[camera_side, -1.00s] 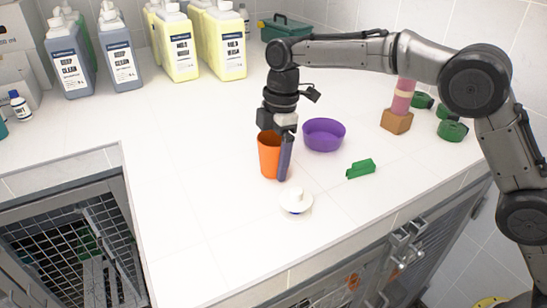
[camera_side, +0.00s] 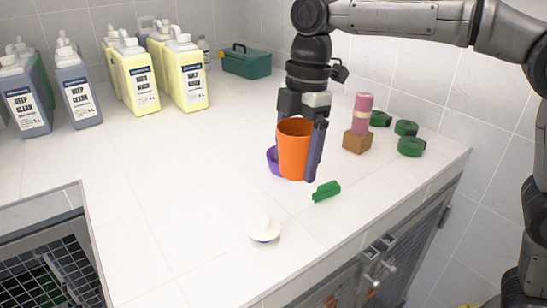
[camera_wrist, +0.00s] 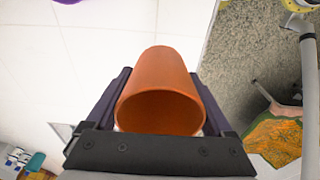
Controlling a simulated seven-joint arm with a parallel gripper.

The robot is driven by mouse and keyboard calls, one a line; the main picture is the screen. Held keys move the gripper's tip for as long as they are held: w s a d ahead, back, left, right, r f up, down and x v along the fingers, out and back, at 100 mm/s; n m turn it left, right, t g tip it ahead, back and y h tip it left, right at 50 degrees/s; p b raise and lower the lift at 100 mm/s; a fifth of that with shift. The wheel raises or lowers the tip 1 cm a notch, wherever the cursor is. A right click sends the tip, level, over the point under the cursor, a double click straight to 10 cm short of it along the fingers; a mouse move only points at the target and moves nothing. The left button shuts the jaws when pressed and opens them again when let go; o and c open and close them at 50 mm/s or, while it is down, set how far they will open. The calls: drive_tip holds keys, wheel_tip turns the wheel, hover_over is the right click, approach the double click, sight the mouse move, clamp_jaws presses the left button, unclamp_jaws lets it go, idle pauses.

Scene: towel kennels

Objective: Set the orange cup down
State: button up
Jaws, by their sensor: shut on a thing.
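The orange cup (camera_side: 294,150) is upright, mouth up, between the two fingers of my gripper (camera_side: 300,158) in the side view. In the wrist view the cup (camera_wrist: 160,105) lies between the dark fingers of my gripper (camera_wrist: 160,100), with its open mouth toward the camera. The gripper is shut on it. In the side view the cup partly covers a purple bowl (camera_side: 271,160). I cannot tell whether its base touches the counter.
A green clip-like piece (camera_side: 326,191) lies right of the cup on the white counter (camera_side: 170,200). A white lidded item (camera_side: 264,231) is nearer the front. A pink roll on a wooden block (camera_side: 357,142) and green rings (camera_side: 405,128) stand right.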

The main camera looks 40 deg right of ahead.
drive_tip(key=shift+s+d+r, duration=0.25)
drive_tip(key=shift+s, duration=0.3)
drive_tip(key=shift+m, duration=0.5)
drive_tip(key=s+a, duration=0.7)
drive_tip(key=a, duration=0.5)
drive_tip(key=n, duration=0.1)
hover_over(188, 269)
drive_tip(key=f, duration=0.9)
drive_tip(key=shift+s+d, duration=0.25)
drive_tip(key=shift+d, duration=0.15)
drive_tip(key=shift+w+a+f, duration=0.1)
drive_tip(key=shift+w+f, duration=0.05)
drive_tip(key=shift+f, duration=0.8)
drive_tip(key=shift+w+a+f, duration=0.1)
drive_tip(key=shift+f, duration=0.85)
drive_tip(key=shift+f, duration=0.15)
